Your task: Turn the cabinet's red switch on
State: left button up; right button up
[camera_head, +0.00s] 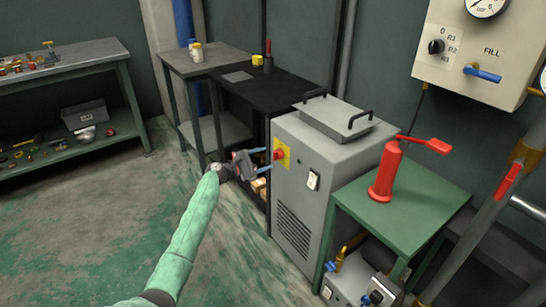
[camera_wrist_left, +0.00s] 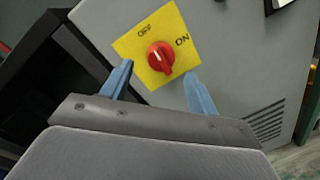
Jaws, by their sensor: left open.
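The grey cabinet (camera_head: 298,190) stands at the middle right in the head view. Its red switch (camera_head: 279,154) sits on a yellow plate on the cabinet's left-hand face. In the left wrist view the red knob (camera_wrist_left: 160,57) is seen face on, and the yellow plate (camera_wrist_left: 128,45) reads OFF and ON. The knob's white mark points up toward the OFF side. My left gripper (camera_head: 268,158) is open in front of the switch. In the left wrist view its two blue fingers (camera_wrist_left: 160,88) stand apart below and to either side of the knob, seemingly not touching it. My right gripper is not seen.
A green table (camera_head: 415,187) with a red pump-like tool (camera_head: 386,175) stands right of the cabinet. A black bench (camera_head: 285,88) is behind. The floor at left is clear.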

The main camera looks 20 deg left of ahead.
aim_at(277, 155)
pick_arm(q)
jog(key=shift+x, duration=2.25)
jog(key=c, duration=1)
jog(key=shift+o, duration=0.2)
jog(key=shift+f, duration=0.1)
